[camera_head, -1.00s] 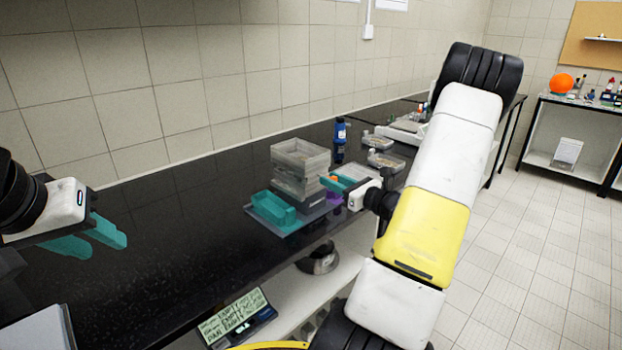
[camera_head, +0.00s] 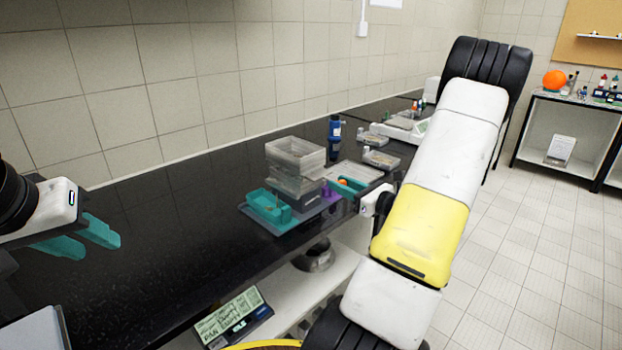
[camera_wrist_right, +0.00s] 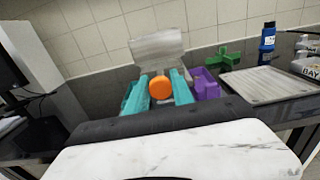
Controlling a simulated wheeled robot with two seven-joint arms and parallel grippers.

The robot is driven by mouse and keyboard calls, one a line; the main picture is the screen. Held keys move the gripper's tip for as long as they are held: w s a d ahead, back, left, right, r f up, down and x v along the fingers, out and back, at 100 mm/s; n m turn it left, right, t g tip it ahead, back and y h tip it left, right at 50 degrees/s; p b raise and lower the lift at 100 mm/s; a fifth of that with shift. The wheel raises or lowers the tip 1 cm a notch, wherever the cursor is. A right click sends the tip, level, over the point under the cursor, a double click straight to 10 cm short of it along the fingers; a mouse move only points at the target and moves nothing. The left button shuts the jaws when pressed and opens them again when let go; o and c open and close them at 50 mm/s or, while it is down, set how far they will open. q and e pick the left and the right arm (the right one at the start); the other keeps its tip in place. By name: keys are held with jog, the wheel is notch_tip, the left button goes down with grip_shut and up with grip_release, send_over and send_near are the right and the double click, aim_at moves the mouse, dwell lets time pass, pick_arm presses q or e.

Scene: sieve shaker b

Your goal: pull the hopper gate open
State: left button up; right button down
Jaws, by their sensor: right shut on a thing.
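The hopper is a grey, see-through box (camera_head: 296,158) at the top of a stack on the black bench. It also shows in the right wrist view (camera_wrist_right: 158,47). An orange round knob (camera_wrist_right: 160,87), which looks like the gate's handle, sits between the teal fingers of my right gripper (camera_wrist_right: 161,92). In the head view the right gripper (camera_head: 352,186) is shut on this knob, to the right of the stack at the bench's front edge. The gate's plate is hidden. My left gripper (camera_head: 80,236) is open and empty at the far left, away from the stack.
A teal tray (camera_head: 268,207) lies left of the stack's foot. A purple piece (camera_wrist_right: 205,84), a green cross (camera_wrist_right: 224,58), a flat grey tray (camera_wrist_right: 264,87) and a blue bottle (camera_wrist_right: 268,38) stand to the right. The bench's left part is clear.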

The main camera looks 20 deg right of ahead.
jog(key=shift+s+d, duration=0.1)
jog(key=shift+s, duration=0.05)
jog(key=c, duration=1.1)
grip_release()
jog(key=shift+s, duration=0.15)
jog(key=v, duration=0.7)
jog(key=shift+s+d, duration=0.2)
jog(key=shift+s, duration=0.15)
